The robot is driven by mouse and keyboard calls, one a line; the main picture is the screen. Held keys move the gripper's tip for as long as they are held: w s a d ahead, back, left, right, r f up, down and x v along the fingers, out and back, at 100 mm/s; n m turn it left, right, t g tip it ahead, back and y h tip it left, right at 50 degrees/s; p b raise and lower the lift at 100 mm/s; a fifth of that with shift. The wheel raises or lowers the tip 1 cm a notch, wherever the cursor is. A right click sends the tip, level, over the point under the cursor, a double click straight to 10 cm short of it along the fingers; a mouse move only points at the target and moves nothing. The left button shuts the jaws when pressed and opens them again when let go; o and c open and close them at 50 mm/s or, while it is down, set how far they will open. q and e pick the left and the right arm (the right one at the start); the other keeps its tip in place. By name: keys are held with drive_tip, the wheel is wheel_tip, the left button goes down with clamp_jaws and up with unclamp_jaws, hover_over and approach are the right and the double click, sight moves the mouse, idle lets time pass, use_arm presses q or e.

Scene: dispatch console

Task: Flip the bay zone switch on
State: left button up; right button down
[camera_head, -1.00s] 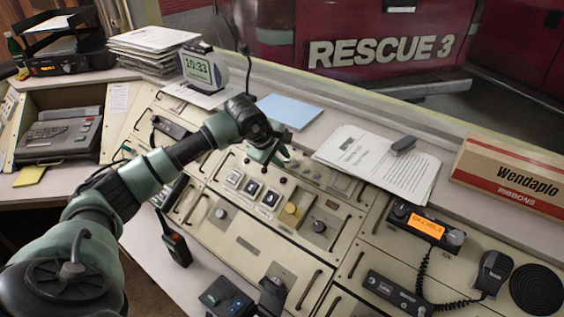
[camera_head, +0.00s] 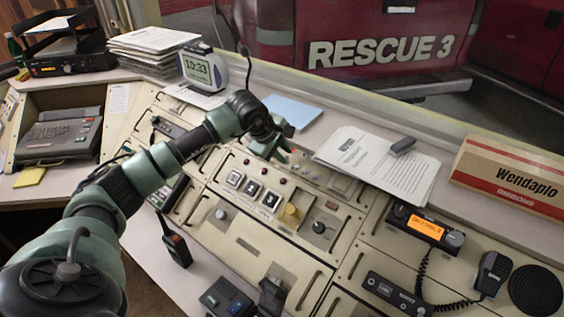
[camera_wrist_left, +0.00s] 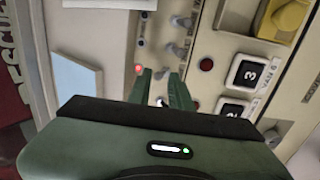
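My left gripper (camera_head: 281,152) is low over the upper part of the beige console panel (camera_head: 245,222). In the left wrist view its two green fingers (camera_wrist_left: 161,76) are apart, with a narrow gap and nothing held between them. A row of small grey toggle switches (camera_wrist_left: 176,50) runs up from the fingertips; one toggle (camera_wrist_left: 160,73) shows between the tips. A small red lamp (camera_wrist_left: 138,69) glows just left of the fingers. Labels by the toggles are unreadable, so I cannot tell which is the bay zone switch or whether the fingers touch one. My right gripper does not show.
Square numbered buttons (camera_head: 253,188), a yellow knob (camera_head: 291,213) and a black knob (camera_head: 319,227) lie nearer on the panel. A blue sheet (camera_head: 292,110), papers (camera_head: 375,165) and a clock (camera_head: 203,70) stand behind. A radio with a handset (camera_head: 428,228) is at right.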

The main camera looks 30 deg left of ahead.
use_arm(q)
drive_tip(key=p+v, duration=0.1)
drive_tip(key=v, duration=0.4)
drive_tip(key=shift+s, duration=0.1)
idle(0.7)
